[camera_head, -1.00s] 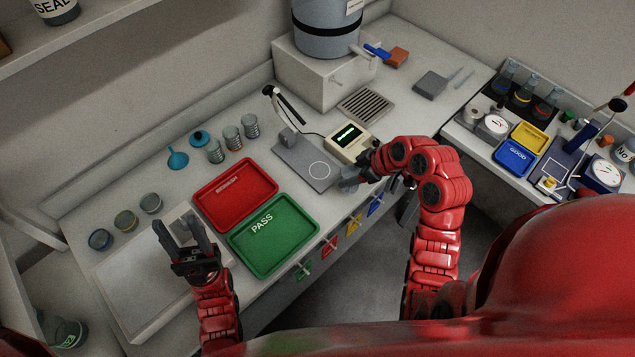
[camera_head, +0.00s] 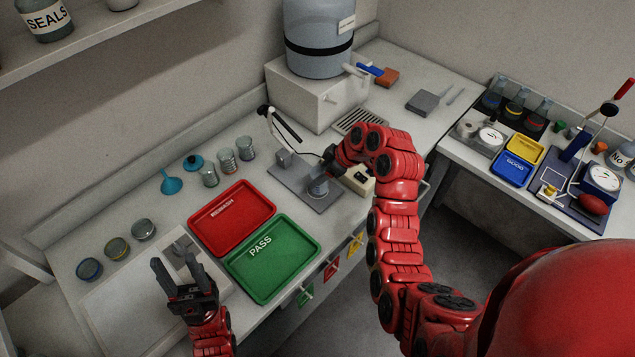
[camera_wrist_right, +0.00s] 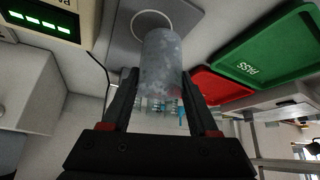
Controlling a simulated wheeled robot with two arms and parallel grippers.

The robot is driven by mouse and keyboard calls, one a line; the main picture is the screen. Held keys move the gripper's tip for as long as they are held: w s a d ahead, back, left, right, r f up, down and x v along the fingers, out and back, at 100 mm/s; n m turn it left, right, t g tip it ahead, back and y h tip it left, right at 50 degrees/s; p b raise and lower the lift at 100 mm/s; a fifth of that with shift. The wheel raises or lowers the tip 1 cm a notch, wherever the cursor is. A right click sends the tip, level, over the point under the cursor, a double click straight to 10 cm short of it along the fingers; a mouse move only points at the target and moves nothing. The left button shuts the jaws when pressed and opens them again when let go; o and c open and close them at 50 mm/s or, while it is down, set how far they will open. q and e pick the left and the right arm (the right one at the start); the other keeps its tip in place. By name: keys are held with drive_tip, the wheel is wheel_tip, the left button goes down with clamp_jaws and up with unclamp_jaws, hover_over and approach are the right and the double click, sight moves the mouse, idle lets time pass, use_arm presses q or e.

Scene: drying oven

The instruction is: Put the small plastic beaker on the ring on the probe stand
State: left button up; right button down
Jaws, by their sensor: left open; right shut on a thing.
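The small plastic beaker (camera_wrist_right: 163,62), greyish and translucent, is between the fingers of my right gripper (camera_wrist_right: 160,100) in the wrist view. My right gripper (camera_head: 326,172) is shut on it. In the head view the beaker (camera_head: 318,187) is at the probe stand's grey base plate (camera_head: 292,178) and covers the ring there. The white ring (camera_wrist_right: 152,14) shows just past the beaker in the wrist view, partly hidden. I cannot tell whether the beaker touches the plate. My left gripper (camera_head: 173,262) is open and empty, above the pale board at front left.
The cream meter (camera_head: 358,180) stands close to the right gripper, partly hidden by my arm. The red tray (camera_head: 232,212) and green tray (camera_head: 274,258) lie left of and in front of the stand. The stand's probe arm (camera_head: 284,125) rises at its back.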

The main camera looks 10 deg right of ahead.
sight(317, 176)
drive_tip(key=shift+w+r+p, duration=0.1)
drive_tip(key=shift+w+p, duration=0.3)
drive_tip(key=shift+w, duration=0.5)
drive_tip(key=shift+w+p, duration=0.15)
drive_tip(key=shift+p, duration=0.15)
wheel_tip(317, 176, down, 3)
drive_tip(key=shift+f+p, duration=0.15)
drive_tip(key=shift+p, duration=1)
drive_tip(key=shift+f, duration=0.2)
drive_tip(key=shift+f+b, duration=0.25)
drive_tip(key=shift+b, duration=0.15)
drive_tip(key=shift+c, duration=0.8)
unclamp_jaws()
drive_tip(key=shift+r, duration=0.15)
drive_tip(key=shift+r, duration=0.2)
